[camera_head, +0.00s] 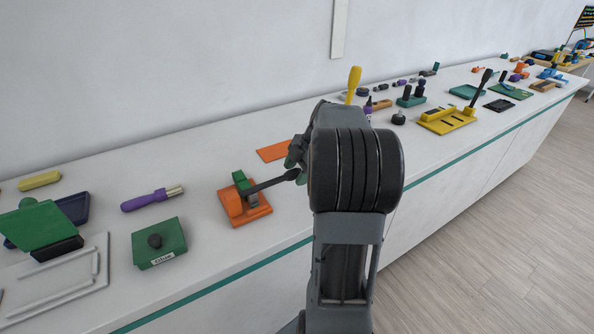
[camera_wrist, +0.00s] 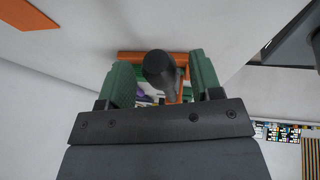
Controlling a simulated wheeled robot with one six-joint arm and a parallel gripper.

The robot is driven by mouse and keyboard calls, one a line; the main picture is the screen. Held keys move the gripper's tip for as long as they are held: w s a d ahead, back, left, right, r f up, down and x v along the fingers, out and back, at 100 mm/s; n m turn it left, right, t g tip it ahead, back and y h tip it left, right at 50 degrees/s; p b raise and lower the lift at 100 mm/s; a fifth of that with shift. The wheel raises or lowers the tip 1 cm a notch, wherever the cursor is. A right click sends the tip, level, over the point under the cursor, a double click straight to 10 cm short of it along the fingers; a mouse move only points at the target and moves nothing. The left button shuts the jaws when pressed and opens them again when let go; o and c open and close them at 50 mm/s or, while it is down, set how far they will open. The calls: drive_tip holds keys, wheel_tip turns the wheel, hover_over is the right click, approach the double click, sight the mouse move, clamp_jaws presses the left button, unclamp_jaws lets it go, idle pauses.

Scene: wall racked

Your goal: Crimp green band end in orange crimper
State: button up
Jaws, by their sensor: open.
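The orange crimper (camera_head: 258,214) stands on the white counter, left of my arm. Its black lever (camera_head: 270,183) reaches up and to the right, ending in a rounded knob near my gripper. A green piece (camera_head: 240,178) sits at the crimper's top; I cannot tell whether it is the band end. My gripper (camera_wrist: 162,74) is open, with its green fingers apart on either side of the black lever knob (camera_wrist: 159,66) in the wrist view. Behind them shows the orange crimper frame (camera_wrist: 132,57). In the head view my wrist hides most of my gripper.
A green block with a black knob (camera_head: 170,249) and a purple-handled tool (camera_head: 145,201) lie left of the crimper. A flat orange sheet (camera_head: 272,151) lies behind it. A yellow fixture (camera_head: 452,124) stands right of my arm. The counter's teal front edge (camera_head: 240,271) runs close by.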

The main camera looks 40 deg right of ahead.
clamp_jaws()
idle(0.6)
